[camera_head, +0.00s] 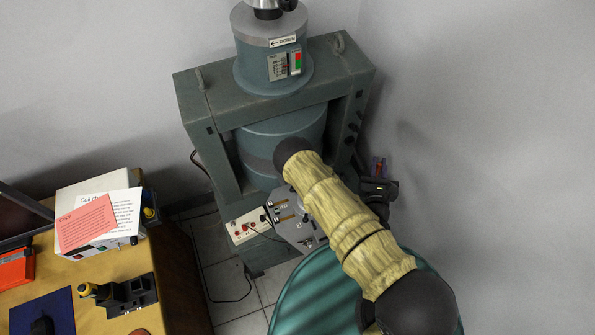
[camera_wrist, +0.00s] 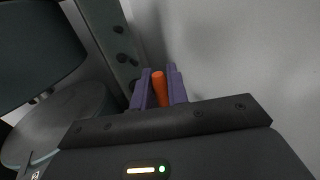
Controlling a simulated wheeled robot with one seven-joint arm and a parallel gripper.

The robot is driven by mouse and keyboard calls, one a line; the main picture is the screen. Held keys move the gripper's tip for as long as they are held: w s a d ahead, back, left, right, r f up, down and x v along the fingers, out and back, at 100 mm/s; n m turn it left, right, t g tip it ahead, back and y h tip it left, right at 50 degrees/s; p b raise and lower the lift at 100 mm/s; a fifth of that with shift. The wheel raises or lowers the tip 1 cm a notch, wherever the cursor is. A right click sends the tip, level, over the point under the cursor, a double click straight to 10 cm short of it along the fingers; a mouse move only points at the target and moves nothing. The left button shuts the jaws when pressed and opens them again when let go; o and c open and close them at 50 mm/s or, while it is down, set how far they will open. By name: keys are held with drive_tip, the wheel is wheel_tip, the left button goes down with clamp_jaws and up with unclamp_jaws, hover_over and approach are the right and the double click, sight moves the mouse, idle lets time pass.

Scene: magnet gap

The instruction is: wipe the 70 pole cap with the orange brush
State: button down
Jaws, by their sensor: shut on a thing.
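My gripper (camera_wrist: 160,90) is shut on the orange brush (camera_wrist: 159,88), whose orange part stands between the two purple fingers. In the head view the gripper (camera_head: 377,167) is small and partly behind my arm, to the right of the big green magnet (camera_head: 190,110). In the wrist view a round grey face (camera_wrist: 60,122) lies at the lower left, below a dark rounded body (camera_wrist: 35,50). The brush is apart from both. I cannot read a 70 marking, so I cannot tell which part is the 70 pole cap. The brush's bristles cannot be made out.
The magnet's frame post (camera_wrist: 105,35) with dark knobs rises just left of the gripper. A plain wall is to the right, with free room before it. At the left, a wooden desk (camera_head: 105,268) holds a white box with papers, a dark blue mat and a black holder.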

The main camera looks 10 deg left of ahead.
drive_tip(key=shift+a, duration=0.1)
drive_tip(key=shift+w+a+r, duration=0.1)
drive_tip(key=shift+a+r, duration=0.15)
drive_tip(key=s+a+r+m+h, duration=0.1)
drive_tip(key=a+r+m+h, duration=0.1)
drive_tip(key=a+r, duration=0.3)
drive_tip(key=s+a+r+m+h, duration=0.1)
drive_tip(key=a+r+h, duration=0.2)
drive_tip(key=a, duration=0.4)
drive_tip(key=s+a+r+m+g+h+b, duration=0.1)
drive_tip(key=s+a+r+m+g+h, duration=0.1)
drive_tip(key=s+a, duration=0.7)
drive_tip(key=shift+s+a+r+m+h, duration=0.4)
drive_tip(key=shift+s+r+h, duration=0.25)
drive_tip(key=shift+s+h, duration=0.35)
drive_tip(key=shift+s+d, duration=0.1)
drive_tip(key=shift+s, duration=0.05)
wheel_tip(320, 180, down, 6)
drive_tip(key=b, duration=0.5)
drive_tip(key=shift+f+b, duration=0.8)
drive_tip(key=shift+f, duration=0.2)
